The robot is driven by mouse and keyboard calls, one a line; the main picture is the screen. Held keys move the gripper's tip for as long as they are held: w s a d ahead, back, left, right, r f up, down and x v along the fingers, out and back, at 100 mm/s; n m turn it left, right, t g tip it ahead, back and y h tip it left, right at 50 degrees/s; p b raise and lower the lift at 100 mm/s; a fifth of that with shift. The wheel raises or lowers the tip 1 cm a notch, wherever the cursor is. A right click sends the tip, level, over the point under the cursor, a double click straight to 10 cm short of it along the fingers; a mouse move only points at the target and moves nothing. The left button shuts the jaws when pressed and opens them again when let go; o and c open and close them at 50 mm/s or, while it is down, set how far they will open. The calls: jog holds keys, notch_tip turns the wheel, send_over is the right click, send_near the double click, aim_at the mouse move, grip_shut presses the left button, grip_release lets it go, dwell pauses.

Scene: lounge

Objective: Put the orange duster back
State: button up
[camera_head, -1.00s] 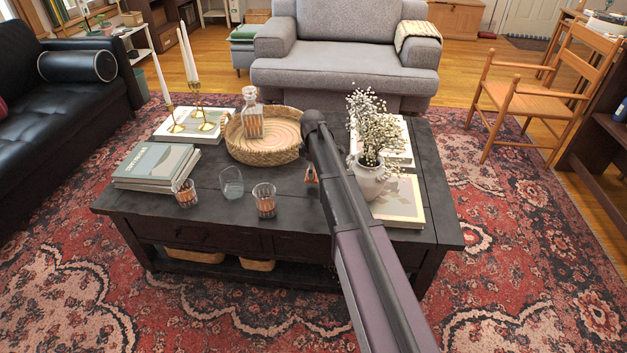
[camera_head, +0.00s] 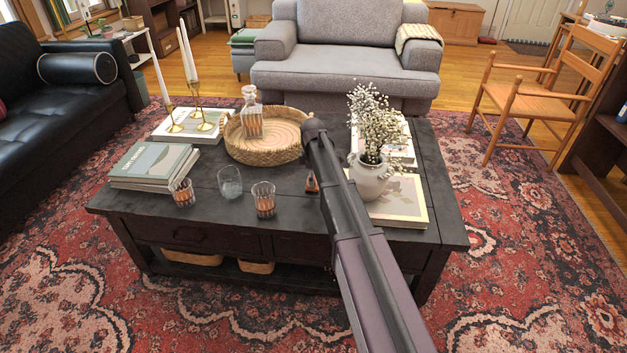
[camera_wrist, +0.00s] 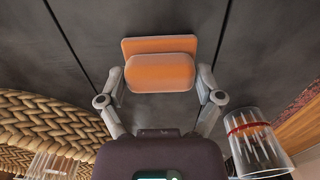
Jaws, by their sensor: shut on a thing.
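The orange duster (camera_wrist: 160,72) is a block with a rounded raised part, seen in the wrist view above the dark table top. My gripper (camera_wrist: 162,88) is shut on it, with one finger at each side. In the head view only a small orange bit of the duster (camera_head: 312,184) shows beside my arm, which hides most of the gripper. The dark wooden coffee table (camera_head: 150,212) lies beneath it. I cannot tell whether the duster touches the table top.
A woven tray (camera_head: 245,152) with a decanter (camera_head: 251,122) stands behind left. Several glasses (camera_head: 264,200) stand near the front edge. A flower vase (camera_head: 371,180) and books (camera_head: 405,208) are close on the right. Candlesticks (camera_head: 203,124) and more books (camera_head: 150,165) stand left.

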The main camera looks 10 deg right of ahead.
jog(key=shift+f, duration=0.15)
jog(key=o, duration=0.8)
jog(key=shift+c, duration=0.2)
jog(key=shift+r, duration=0.2)
notch_tip(320, 180, up, 12)
jog(key=p, duration=1.2)
jog(key=shift+s, duration=0.15)
jog(key=s+m, duration=1.4)
jog(key=s, duration=1.4)
jog(key=shift+s+d, duration=0.15)
jog(key=shift+s, duration=0.25)
